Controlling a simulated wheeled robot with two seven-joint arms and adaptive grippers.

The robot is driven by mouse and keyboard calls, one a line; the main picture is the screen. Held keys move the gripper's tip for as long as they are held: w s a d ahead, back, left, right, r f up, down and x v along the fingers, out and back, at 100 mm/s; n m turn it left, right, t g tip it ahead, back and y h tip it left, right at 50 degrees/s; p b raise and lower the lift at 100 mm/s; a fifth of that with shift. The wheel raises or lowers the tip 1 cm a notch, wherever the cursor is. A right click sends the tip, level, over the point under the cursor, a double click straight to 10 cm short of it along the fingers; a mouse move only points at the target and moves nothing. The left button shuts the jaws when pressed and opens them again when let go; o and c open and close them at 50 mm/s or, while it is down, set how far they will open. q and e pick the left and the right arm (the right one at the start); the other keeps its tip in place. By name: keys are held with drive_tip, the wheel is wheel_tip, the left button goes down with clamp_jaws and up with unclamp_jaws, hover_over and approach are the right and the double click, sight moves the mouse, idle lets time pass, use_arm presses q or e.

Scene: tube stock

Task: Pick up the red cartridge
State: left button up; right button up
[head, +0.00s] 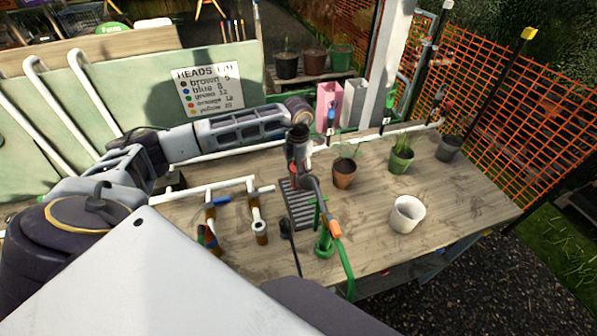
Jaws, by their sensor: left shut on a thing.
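My left arm reaches in from the left over the wooden bench, and its left gripper (298,170) points down above a dark ribbed tray (299,208). The gripper is shut on a small red piece, which looks like the red cartridge (294,183). The fingers hide most of it. I cannot tell whether its lower end still touches the tray. My right gripper is not in view.
A green hose with an orange fitting (335,229) stands right of the tray. White pipes with hanging pieces (257,222) are to its left. A terracotta pot (344,174), a green pot (401,161) and a white pot (407,214) stand on the bench (460,205).

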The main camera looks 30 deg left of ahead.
use_arm(q)
wheel_tip(320, 180, up, 8)
drive_tip(key=shift+r+b, duration=0.2)
drive_tip(key=shift+b, duration=0.6)
drive_tip(key=shift+r, duration=0.3)
